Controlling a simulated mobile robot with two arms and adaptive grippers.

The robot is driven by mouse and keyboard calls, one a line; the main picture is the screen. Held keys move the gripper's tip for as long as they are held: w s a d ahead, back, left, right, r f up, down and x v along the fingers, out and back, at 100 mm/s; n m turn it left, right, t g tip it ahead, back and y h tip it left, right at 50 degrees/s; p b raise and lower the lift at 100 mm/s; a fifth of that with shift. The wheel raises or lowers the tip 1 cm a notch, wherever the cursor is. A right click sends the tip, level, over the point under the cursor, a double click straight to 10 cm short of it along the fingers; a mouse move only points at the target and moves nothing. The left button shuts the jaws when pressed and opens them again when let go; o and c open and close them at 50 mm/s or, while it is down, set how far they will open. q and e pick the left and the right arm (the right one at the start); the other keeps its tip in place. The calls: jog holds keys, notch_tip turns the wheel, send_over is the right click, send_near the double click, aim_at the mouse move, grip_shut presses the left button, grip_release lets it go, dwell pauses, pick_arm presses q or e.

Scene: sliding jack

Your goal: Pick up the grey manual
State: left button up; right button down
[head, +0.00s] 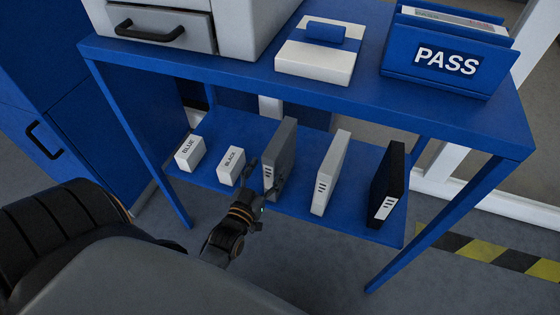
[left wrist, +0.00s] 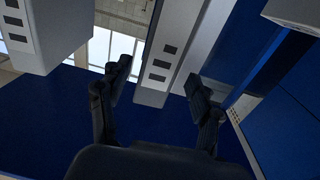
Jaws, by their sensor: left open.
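The grey manual (head: 284,145) stands upright on the lower shelf of the blue table, between the small white BLACK box and the white manual. My left gripper (head: 266,175) is at its front edge, open, with a finger on either side of the spine. In the left wrist view the manual's spine (left wrist: 160,70), with its dark square marks, sits between the two open fingers (left wrist: 158,76). I cannot tell whether either finger touches it. My right gripper is not in view.
The white manual (head: 331,172) and black manual (head: 387,182) stand to the right on the same shelf (head: 355,230). The BLUE box (head: 190,153) and BLACK box (head: 231,166) are to the left. The blue tabletop (head: 370,92) overhangs the shelf; a table leg (head: 150,165) stands at left.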

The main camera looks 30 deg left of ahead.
pick_arm(q)
jog(key=w, duration=0.3)
jog(key=shift+w+a, duration=0.2)
jog(key=shift+a, duration=0.05)
jog(key=w, duration=0.3)
jog(key=w+b, duration=0.1)
jog(key=shift+w+a, duration=0.2)
jog(key=shift+a, duration=0.15)
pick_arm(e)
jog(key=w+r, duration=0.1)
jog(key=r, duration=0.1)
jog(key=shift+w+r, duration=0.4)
pick_arm(q)
grip_shut()
jog(key=shift+r, duration=0.1)
